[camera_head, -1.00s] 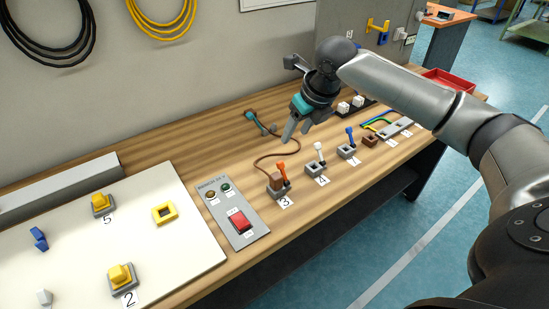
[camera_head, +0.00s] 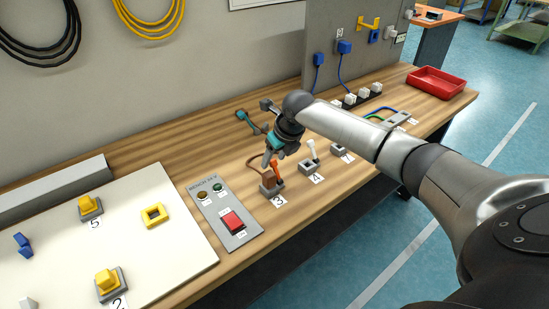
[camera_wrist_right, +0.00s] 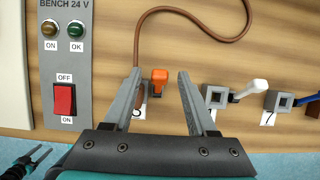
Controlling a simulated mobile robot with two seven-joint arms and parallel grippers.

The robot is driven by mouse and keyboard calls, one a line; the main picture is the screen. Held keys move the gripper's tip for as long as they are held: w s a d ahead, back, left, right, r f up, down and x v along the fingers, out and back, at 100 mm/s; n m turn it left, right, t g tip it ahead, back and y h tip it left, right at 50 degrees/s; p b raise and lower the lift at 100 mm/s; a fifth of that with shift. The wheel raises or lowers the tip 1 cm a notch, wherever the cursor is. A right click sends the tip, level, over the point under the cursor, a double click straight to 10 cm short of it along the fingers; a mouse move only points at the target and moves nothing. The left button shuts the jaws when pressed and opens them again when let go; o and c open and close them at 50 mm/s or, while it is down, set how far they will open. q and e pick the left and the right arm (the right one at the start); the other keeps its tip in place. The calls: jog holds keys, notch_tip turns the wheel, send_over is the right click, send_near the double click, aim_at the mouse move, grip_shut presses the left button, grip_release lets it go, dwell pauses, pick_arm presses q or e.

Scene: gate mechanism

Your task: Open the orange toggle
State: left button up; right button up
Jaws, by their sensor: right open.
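The orange toggle (camera_head: 275,169) is a lever on a small brown and grey block at label 3 on the wooden bench (camera_head: 330,190). My right gripper (camera_head: 269,158) is right above and behind it in the head view. In the right wrist view the orange toggle (camera_wrist_right: 159,76) lies between the two spread fingers of my right gripper (camera_wrist_right: 157,76), nearer the left finger. The gripper is open and empty, and I cannot tell whether a finger touches the lever. The toggle's base is partly hidden by the left finger.
A grey panel with a red switch (camera_head: 232,221) lies left of the toggle. A white-lever toggle (camera_head: 312,152) at label 4 and another block stand to the right. A brown cable (camera_wrist_right: 200,28) runs behind. A red tray (camera_head: 441,83) sits at the far right.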

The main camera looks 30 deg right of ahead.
jog(key=shift+c, duration=0.4)
grip_shut()
